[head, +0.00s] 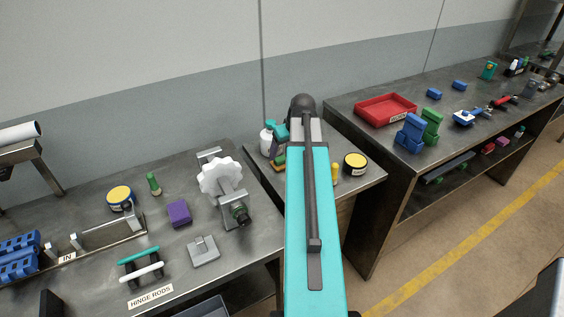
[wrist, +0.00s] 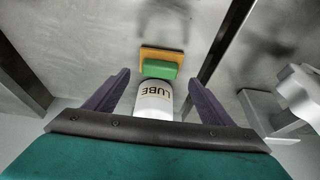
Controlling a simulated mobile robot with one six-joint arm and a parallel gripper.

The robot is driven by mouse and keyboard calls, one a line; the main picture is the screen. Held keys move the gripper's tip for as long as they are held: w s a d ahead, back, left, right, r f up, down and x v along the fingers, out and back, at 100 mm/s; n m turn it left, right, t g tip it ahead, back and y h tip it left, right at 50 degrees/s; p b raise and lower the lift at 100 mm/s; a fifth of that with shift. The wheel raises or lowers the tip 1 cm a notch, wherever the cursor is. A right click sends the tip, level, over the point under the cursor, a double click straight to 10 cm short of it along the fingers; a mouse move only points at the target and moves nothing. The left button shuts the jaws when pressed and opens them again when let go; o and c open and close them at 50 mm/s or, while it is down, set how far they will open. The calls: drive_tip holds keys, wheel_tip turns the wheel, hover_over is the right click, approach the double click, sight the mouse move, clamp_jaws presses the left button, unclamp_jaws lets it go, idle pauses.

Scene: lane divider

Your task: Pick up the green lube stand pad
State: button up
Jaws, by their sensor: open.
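The green pad (wrist: 159,69) shows in the wrist view, against an orange-yellow block (wrist: 162,53). My gripper (wrist: 158,78) is open, with one purple finger to each side of the pad in the picture; no contact is visible. A white rounded thing marked LUBE (wrist: 154,98) lies between the fingers in the picture, nearer the camera, and hides the pad's near edge. In the head view, my teal arm covers much of the small middle table (head: 368,178).
A yellow-lidded tin (head: 356,162) and a small yellow item (head: 335,173) stand right of my arm. The left bench (head: 100,240) holds a white-wheeled fixture (head: 222,178) and a purple block (head: 179,213). A red tray (head: 385,110) sits on the right bench.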

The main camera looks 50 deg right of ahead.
sight(283, 158)
drive_tip(key=shift+f, duration=0.1)
idle(0.3)
drive_tip(key=shift+p+x, duration=1.1)
drive_tip(key=shift+x, duration=1.45)
drive_tip(key=c, duration=0.9)
drive_tip(key=shift+w, duration=0.1)
